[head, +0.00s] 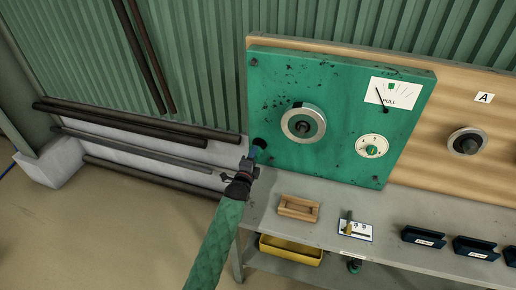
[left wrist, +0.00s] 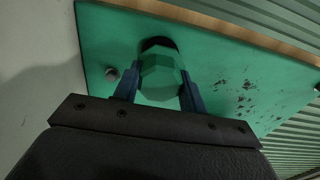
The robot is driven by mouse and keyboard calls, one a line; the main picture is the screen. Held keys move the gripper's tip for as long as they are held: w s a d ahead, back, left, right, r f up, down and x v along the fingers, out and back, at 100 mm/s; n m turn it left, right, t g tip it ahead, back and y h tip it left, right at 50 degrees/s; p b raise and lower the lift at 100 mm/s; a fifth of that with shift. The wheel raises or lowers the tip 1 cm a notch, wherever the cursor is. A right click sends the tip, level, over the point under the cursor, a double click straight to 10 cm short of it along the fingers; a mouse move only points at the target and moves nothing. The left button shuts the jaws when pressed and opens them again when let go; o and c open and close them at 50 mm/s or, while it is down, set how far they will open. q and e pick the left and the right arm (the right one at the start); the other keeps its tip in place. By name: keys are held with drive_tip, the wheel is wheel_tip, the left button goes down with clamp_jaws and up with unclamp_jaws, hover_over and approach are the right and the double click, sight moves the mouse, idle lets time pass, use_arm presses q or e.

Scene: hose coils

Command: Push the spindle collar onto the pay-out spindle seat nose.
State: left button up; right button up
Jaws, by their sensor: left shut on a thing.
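My left gripper (head: 257,152) is at the lower left edge of the green panel (head: 290,83). In the left wrist view its two blue fingers (left wrist: 158,95) are shut on a green faceted piece (left wrist: 160,78), which looks like the spindle collar. A black round part (left wrist: 158,44) shows just behind that piece, against the panel; it may be the seat nose. I cannot tell whether the two touch. In the head view the gripper mostly hides the held piece. A steel ring with a dark centre (head: 303,124) is on the panel, right of the gripper. My right gripper is not in view.
The panel carries a gauge card (head: 394,94) and a dial (head: 371,146). Another round fitting (head: 467,141) is on the wooden board at right. The grey bench (head: 270,222) holds a wooden block (head: 298,208), a small card and dark blue holders (head: 424,237). Dark pipes lie left.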

use_arm(q)
drive_tip(key=p+v, duration=0.2)
drive_tip(key=v, duration=0.4)
drive_tip(key=shift+p, duration=0.35)
drive_tip(key=shift+s, duration=0.15)
